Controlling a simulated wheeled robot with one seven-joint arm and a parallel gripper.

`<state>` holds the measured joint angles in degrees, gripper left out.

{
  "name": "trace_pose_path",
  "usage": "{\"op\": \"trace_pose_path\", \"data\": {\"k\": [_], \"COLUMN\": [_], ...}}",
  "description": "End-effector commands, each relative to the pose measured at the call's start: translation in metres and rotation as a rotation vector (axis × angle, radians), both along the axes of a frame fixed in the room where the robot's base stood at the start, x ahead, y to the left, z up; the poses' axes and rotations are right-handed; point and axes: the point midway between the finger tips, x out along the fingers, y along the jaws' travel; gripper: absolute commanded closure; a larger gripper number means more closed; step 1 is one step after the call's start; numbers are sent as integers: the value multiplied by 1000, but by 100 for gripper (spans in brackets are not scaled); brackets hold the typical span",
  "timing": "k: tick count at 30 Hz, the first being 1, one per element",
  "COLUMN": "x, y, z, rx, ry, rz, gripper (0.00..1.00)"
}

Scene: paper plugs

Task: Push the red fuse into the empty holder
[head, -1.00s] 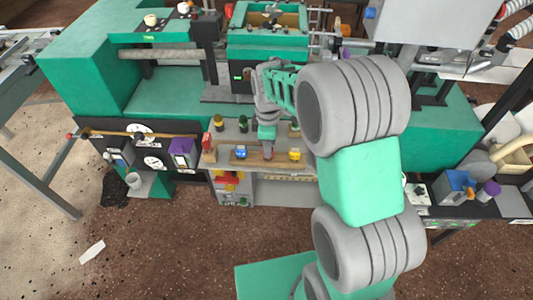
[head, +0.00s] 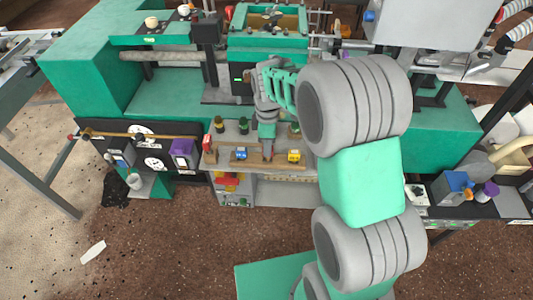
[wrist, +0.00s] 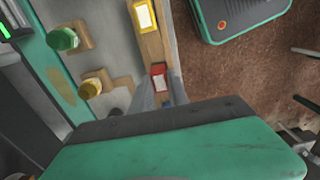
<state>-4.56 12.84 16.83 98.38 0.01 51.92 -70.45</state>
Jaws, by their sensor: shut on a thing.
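The red fuse (wrist: 158,71) shows in the wrist view as a small red block with a pale label, between the two grey fingers of my gripper (wrist: 160,86). My gripper is shut on it. In the head view my gripper (head: 267,157) points down over the wooden rail (head: 266,165), between a blue fuse (head: 240,154) and a yellow fuse (head: 293,156). The yellow fuse also shows in the wrist view (wrist: 143,16). The holder under the red fuse is hidden, so I cannot tell how deep the fuse sits.
Green (wrist: 62,39) and yellow (wrist: 91,87) round knobs stand on the panel beside the rail. A red lever-like part (head: 206,143) stands at the rail's left end. A dark box with a purple part (head: 183,148) is further left. Brown floor lies in front.

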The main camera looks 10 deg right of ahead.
Motion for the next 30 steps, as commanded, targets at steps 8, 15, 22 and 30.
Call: {"op": "trace_pose_path", "data": {"k": [8, 15, 22, 30], "x": [0, 0, 0, -6], "y": [0, 0, 0, -4], "z": [19, 33, 36, 49], "rx": [0, 0, 0, 0], "ry": [0, -1, 0, -3], "rz": [0, 0, 0, -121], "gripper": [100, 100, 100, 100]}}
